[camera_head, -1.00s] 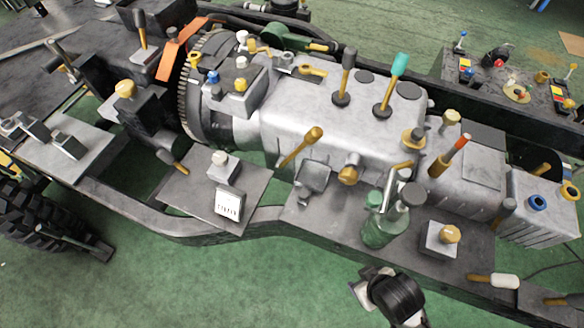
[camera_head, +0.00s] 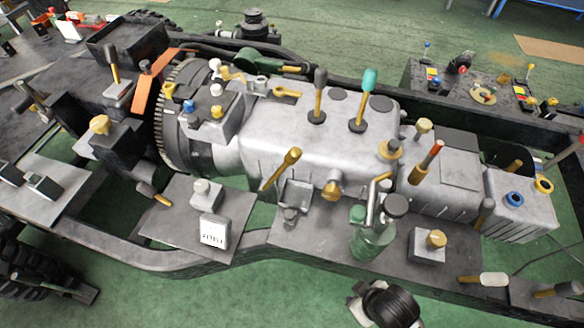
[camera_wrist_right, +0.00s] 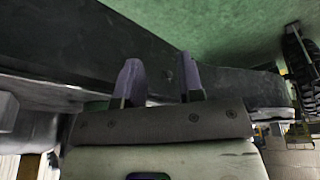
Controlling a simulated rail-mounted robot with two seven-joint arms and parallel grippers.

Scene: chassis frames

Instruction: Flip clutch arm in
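Several levers stand on the grey gearbox casing (camera_head: 290,135), and I cannot tell for sure which is the clutch arm. A brass-coloured lever (camera_head: 282,168) leans up and right on the casing's near side, close to the toothed flywheel (camera_head: 172,115). A black-knobbed lever (camera_head: 319,95) and a teal-knobbed lever (camera_head: 364,97) stand on its top. My right gripper (camera_wrist_right: 158,75) is open and empty in the right wrist view, its two fingers apart in front of a dark chassis rail (camera_wrist_right: 220,85). My left gripper is not in view.
A green bottle (camera_head: 372,238) and a small block with a brass knob (camera_head: 427,244) stand on the near-side plate. A tyre (camera_head: 30,260) is at lower left.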

